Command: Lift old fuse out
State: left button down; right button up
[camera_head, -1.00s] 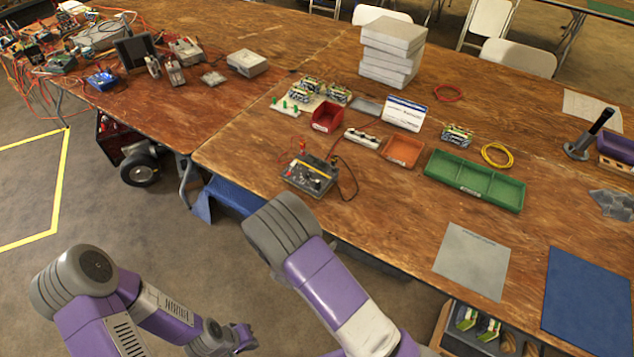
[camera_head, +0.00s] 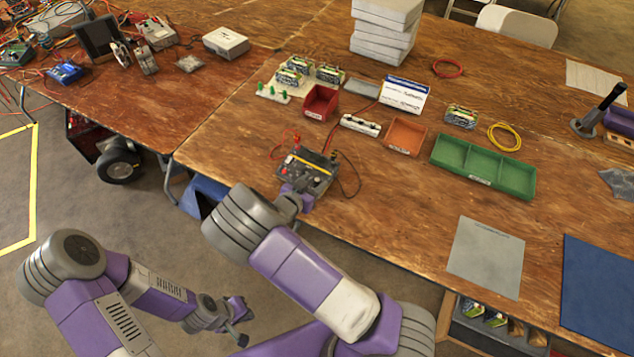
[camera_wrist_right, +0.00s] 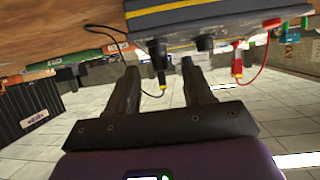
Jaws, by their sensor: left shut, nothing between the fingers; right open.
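The grey and black device (camera_head: 312,176) with red and black leads sits near the table's front edge. I cannot make out the old fuse for certain in either view. My right gripper (camera_wrist_right: 160,85) is open and empty, close to the device; in the head view its hand (camera_head: 299,196) overlaps the device's front, and its fingertips are hard to see. In the right wrist view the device's striped side (camera_wrist_right: 205,12) is above the fingers, with a black plug (camera_wrist_right: 157,52) and a red plug (camera_wrist_right: 238,60). My left gripper (camera_head: 238,312) is shut and empty, low over the floor.
A red bin (camera_head: 321,101), a white strip (camera_head: 360,125), an orange bin (camera_head: 404,137) and a green tray (camera_head: 483,166) stand behind and right of the device. A grey mat (camera_head: 487,257) lies at the front right. Bare table lies between the device and green tray.

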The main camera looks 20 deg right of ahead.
jog(key=shift+w+d+f, duration=0.25)
jog(key=shift+w+d, duration=0.15)
jog(key=shift+d, duration=0.05)
jog(key=c, duration=0.9)
jog(key=shift+r, duration=0.1)
